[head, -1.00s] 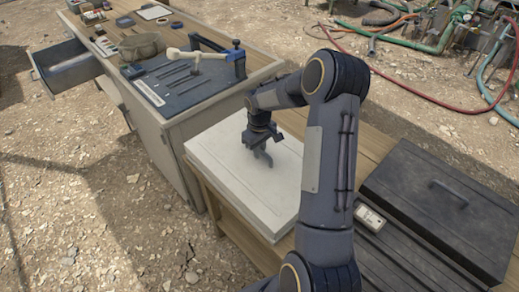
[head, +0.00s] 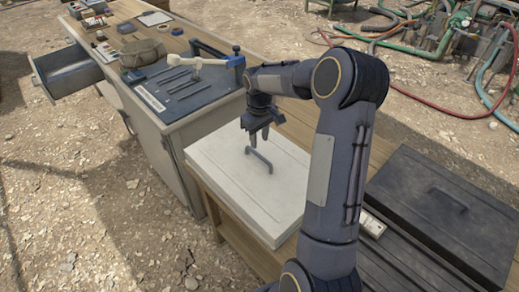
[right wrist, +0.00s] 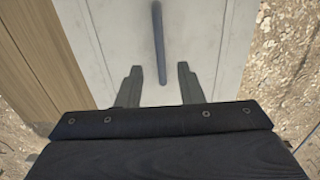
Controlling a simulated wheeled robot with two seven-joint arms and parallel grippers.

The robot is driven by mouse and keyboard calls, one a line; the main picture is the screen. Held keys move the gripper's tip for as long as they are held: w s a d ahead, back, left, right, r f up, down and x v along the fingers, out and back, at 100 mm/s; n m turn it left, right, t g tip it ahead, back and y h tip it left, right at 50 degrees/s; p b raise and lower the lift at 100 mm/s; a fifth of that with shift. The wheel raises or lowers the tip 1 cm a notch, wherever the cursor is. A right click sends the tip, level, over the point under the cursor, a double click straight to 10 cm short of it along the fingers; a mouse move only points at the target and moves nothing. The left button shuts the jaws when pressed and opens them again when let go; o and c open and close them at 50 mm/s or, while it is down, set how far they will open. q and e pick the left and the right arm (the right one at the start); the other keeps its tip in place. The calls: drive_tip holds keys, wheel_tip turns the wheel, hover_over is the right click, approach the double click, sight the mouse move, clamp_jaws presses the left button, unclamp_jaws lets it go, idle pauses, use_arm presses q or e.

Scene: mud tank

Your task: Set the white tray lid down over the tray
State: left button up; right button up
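The white tray lid (head: 232,200), with a dark bar handle (head: 258,160), lies flat on the wooden bench. The tray itself cannot be told apart beneath it. My right gripper (head: 257,134) is above the lid, just behind the handle in the head view, and apart from it. In the right wrist view the two fingers (right wrist: 158,88) are spread, with nothing between the tips, and the handle (right wrist: 159,45) runs lengthwise ahead of the gap between them. My left gripper is not in view.
A black case (head: 440,205) with a handle lies at the right of the bench. A small pale device (head: 372,226) is beside it. A workbench (head: 175,120) with tools and an open drawer (head: 66,72) stands at the left. Hoses lie at the back right.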

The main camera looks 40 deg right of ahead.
drive_tip(key=s+a+r+m+t+y, duration=0.1)
drive_tip(key=s+a+r+t, duration=0.2)
drive_tip(key=s+a+r, duration=0.8)
drive_tip(key=s+a+m+t+y, duration=0.1)
drive_tip(key=s+a, duration=0.3)
drive_tip(key=s, duration=0.3)
drive_tip(key=s+a+f+t+y, duration=0.1)
drive_tip(key=s+a, duration=0.4)
drive_tip(key=s, duration=0.1)
drive_tip(key=shift+s+m+t+y, duration=0.3)
drive_tip(key=shift+s+m+y, duration=0.1)
